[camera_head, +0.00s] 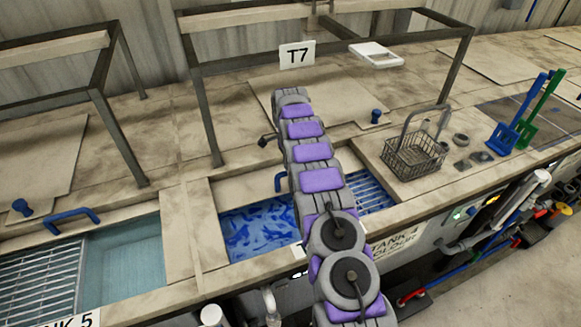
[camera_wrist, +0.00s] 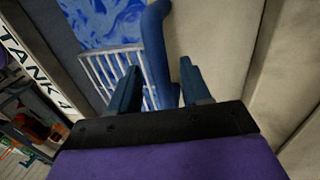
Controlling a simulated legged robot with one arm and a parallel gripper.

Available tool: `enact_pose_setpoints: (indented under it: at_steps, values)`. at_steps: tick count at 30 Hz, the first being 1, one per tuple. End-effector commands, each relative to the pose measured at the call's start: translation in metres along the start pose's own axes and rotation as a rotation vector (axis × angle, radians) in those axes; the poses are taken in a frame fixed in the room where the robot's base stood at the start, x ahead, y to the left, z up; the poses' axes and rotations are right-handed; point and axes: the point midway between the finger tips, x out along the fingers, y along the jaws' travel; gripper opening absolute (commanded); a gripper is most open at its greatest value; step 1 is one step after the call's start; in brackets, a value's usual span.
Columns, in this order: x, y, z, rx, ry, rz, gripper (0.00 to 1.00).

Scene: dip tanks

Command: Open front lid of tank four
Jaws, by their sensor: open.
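Tank four's opening in the head view shows blue patterned liquid (camera_head: 255,232) on the left and a metal grate (camera_head: 368,190) on the right. A blue handle (camera_head: 280,181) stands at its far edge, partly hidden by my arm. In the wrist view, my gripper (camera_wrist: 158,70) is open, with two dark blue fingers. A curved blue handle (camera_wrist: 156,38) shows between the fingertips; I cannot tell whether it touches them. A beige panel (camera_wrist: 215,40) lies to its right, and the "TANK 4" label (camera_wrist: 35,65) is at left. In the head view my arm hides the gripper.
A wire basket (camera_head: 414,158) stands on the worktop at right, near blue (camera_head: 505,138) and green (camera_head: 530,125) paddles. Tank five's grate (camera_head: 40,285) is at left. Pipes and valves line the front below.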

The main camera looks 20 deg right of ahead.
Motion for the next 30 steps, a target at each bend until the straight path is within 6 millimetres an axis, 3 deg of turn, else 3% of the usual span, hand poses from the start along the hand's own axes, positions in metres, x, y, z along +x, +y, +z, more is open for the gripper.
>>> enact_pose_setpoints:
  at_steps: [8,18,30]
  values:
    - [-0.011,-0.002,0.0,0.0,0.0,-0.002,0.47]
    - [-0.053,-0.001,0.001,0.0,-0.001,0.0,0.47]
    - [-0.072,-0.002,0.0,0.0,0.0,0.001,0.47]
